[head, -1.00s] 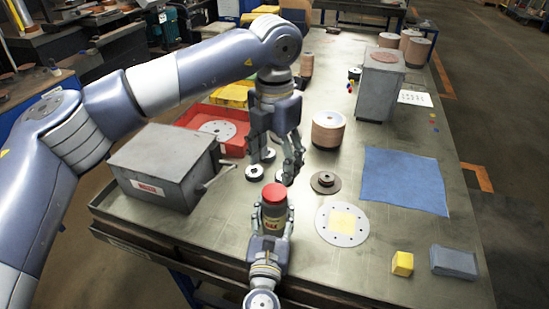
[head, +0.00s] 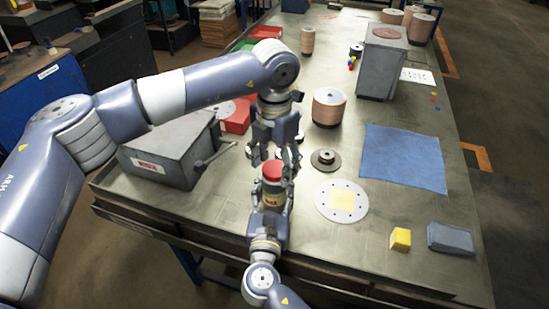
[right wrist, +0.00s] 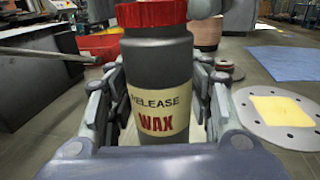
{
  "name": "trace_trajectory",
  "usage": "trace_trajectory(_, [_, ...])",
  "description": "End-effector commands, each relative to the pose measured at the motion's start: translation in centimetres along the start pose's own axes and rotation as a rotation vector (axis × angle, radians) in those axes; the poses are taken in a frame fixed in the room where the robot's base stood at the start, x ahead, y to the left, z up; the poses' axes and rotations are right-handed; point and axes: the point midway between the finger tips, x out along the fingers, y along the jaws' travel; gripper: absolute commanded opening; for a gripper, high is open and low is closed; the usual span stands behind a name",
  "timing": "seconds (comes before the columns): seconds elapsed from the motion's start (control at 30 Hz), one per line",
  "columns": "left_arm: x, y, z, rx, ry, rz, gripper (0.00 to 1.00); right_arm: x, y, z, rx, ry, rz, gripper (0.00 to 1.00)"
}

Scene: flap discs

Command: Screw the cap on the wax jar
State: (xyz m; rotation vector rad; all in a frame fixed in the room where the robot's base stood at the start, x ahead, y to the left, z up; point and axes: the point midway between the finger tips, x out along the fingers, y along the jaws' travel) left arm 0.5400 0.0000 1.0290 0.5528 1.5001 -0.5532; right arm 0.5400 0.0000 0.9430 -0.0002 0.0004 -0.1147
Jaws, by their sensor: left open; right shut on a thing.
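The wax jar (head: 271,194) is a dark grey bottle with a cream label reading "RELEASE WAX" in the right wrist view (right wrist: 158,98). It stands upright between the fingers of my right gripper (head: 270,208), which is shut around its body. The red ribbed cap (head: 272,169) sits on top of the jar and also shows in the right wrist view (right wrist: 152,13). My left gripper (head: 276,160) is open, pointing down just above and behind the cap. A small part of it may show beside the cap at the right wrist view's top edge.
A grey box with a lever (head: 170,150) stands left of the grippers. To the right are a perforated disc with a yellow square (head: 322,205), a dark flanged disc (head: 324,161), a blue cloth (head: 402,158), a yellow block (head: 400,239) and a grey block (head: 451,238).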

Motion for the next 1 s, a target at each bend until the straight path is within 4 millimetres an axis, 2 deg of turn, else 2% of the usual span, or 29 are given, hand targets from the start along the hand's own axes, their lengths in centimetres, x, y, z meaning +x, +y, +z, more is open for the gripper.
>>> trace_trajectory(0.1, [-0.01,0.01,-0.01,0.0,0.0,0.0,0.6,0.01,0.0,0.0,0.0,0.0,0.0,0.0])
trace_trajectory(0.3, [-0.02,0.01,0.0,0.0,0.0,0.0,0.16,0.01,0.0,0.01,0.0,0.0,0.0,0.0])
trace_trajectory(0.47, [-0.02,0.01,0.0,0.022,0.0,0.0,0.16,0.01,0.01,0.01,0.0,0.0,0.0,0.0])
trace_trajectory(0.6, [-0.01,0.01,0.0,0.157,0.0,0.0,0.16,0.01,0.01,0.01,0.0,0.0,0.0,0.0])
trace_trajectory(0.73, [-0.01,0.0,0.0,0.146,0.0,0.0,0.16,0.01,0.01,0.02,0.0,0.0,0.0,0.0])
trace_trajectory(0.77, [-0.01,0.0,0.0,0.146,0.0,0.0,0.46,0.01,0.01,0.02,0.0,0.0,0.0,0.0])
trace_trajectory(0.83, [-0.01,0.0,-0.01,0.145,0.0,-0.001,0.62,0.01,0.01,0.02,0.0,0.0,0.0,0.0])
trace_trajectory(0.87, [-0.01,0.0,-0.01,0.145,0.0,0.0,0.68,0.01,0.01,0.02,0.0,-0.001,0.0,0.0])
trace_trajectory(1.0, [-0.01,0.0,-0.01,0.145,0.0,0.0,0.68,0.01,0.01,0.02,0.0,-0.001,0.0,0.0])
